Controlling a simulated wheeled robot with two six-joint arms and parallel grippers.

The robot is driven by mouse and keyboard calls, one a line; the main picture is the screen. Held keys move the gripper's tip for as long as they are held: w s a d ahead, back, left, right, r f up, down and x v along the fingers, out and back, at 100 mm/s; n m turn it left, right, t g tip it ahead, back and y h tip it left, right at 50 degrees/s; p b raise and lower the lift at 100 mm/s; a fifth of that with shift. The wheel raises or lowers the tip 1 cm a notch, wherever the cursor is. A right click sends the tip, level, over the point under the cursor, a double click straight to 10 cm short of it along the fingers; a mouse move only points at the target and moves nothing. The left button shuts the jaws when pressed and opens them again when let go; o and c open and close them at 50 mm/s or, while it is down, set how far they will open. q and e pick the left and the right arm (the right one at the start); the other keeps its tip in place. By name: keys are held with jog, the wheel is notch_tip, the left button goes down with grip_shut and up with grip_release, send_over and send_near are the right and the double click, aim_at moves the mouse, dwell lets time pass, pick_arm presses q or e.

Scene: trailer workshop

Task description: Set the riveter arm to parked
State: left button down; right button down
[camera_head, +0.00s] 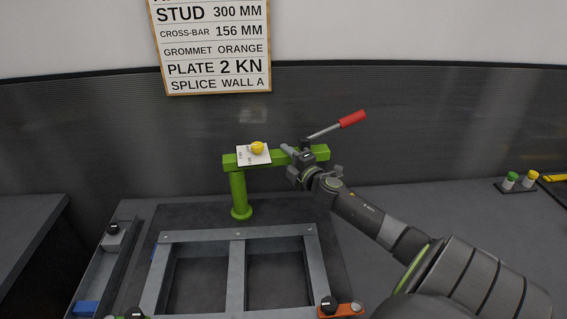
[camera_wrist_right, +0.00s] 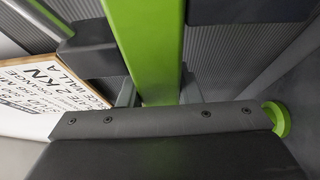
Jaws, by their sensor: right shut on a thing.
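The riveter arm is a green beam (camera_head: 275,158) that lies nearly level on top of a green post (camera_head: 239,195) with a round foot. A lever with a red handle (camera_head: 352,119) rises from its right end. A white marked plate (camera_head: 245,158) and a yellow knob (camera_head: 257,148) sit near its left end. My right gripper (camera_head: 291,161) is shut on the beam right of the knob. In the right wrist view the green beam (camera_wrist_right: 150,50) runs between the fingers of the gripper (camera_wrist_right: 158,92). The plate's marks are too small to read. My left gripper is out of view.
A grey metal frame (camera_head: 237,275) lies on a dark mat in front of the post, with an orange clamp (camera_head: 343,309) at its near right corner. Green and yellow capped items (camera_head: 521,180) stand at the far right. A sign (camera_head: 212,46) hangs behind. The right tabletop is mostly clear.

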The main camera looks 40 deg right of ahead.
jog(key=shift+r, duration=0.2)
jog(key=c, duration=1.4)
grip_release()
jog(key=shift+w, duration=0.1)
jog(key=o, duration=0.4)
jog(key=shift+w+d+f, duration=0.1)
jog(key=shift+w+f, duration=0.05)
jog(key=shift+f, duration=0.05)
jog(key=shift+c, duration=0.2)
jog(key=shift+s+f+b, duration=0.1)
jog(key=shift+s+b, duration=0.25)
jog(key=shift+s, duration=0.25)
jog(key=s+a+b, duration=0.3)
jog(key=s+b, duration=0.1)
jog(key=s, duration=1.2)
